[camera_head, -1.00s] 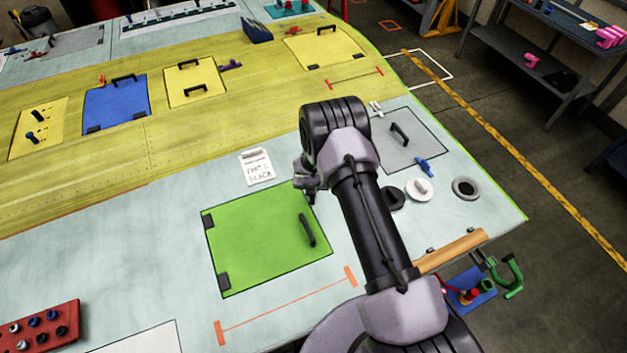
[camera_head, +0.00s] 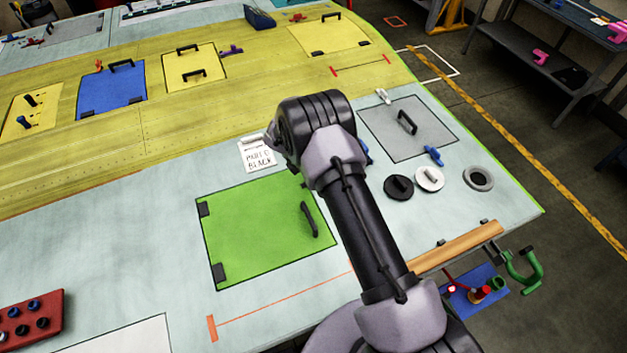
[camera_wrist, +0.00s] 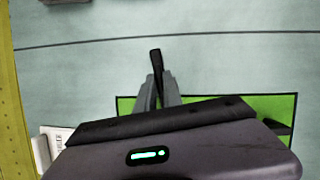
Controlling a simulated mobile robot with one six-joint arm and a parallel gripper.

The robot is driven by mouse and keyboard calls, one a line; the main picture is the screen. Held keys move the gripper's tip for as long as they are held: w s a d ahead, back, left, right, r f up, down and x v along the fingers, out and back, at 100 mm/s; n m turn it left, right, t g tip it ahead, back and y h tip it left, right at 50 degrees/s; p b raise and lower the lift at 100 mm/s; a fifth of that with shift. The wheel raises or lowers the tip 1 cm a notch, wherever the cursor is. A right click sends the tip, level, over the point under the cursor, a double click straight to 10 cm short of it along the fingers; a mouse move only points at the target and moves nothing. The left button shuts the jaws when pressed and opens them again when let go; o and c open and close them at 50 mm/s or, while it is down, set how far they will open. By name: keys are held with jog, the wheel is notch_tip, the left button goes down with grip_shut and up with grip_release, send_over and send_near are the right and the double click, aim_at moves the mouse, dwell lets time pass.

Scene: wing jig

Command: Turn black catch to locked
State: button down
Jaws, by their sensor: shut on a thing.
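The black catch (camera_wrist: 156,66) shows in the wrist view as a narrow dark bar standing lengthwise between my fingertips. My gripper (camera_wrist: 158,88) is shut on it, just beyond the edge of the green panel (camera_wrist: 270,105). In the head view the green panel (camera_head: 260,235) lies on the pale surface, with a black handle on its right side. There my wrist hides the catch and my fingertips. I cannot tell from these views whether the catch is in its locked position.
A white note card (camera_head: 256,156) lies above the green panel. A grey panel (camera_head: 400,143), a blue catch (camera_head: 433,156), a black disc (camera_head: 398,188), a white disc (camera_head: 430,179) and a grey ring (camera_head: 478,178) lie to the right of my arm.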

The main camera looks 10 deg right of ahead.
jog(key=shift+w+m+g+b, duration=0.1)
jog(key=shift+m+g+b, duration=0.2)
jog(key=shift+m+b, duration=0.7)
jog(key=shift+h, duration=0.3)
jog(key=c, duration=1.5)
grip_release()
jog(key=shift+d, duration=0.1)
jog(key=shift+r, duration=0.1)
jog(key=v, duration=1.7)
jog(key=shift+w+r+b, duration=0.1)
jog(key=shift+r+b, duration=0.1)
jog(key=shift+b, duration=0.2)
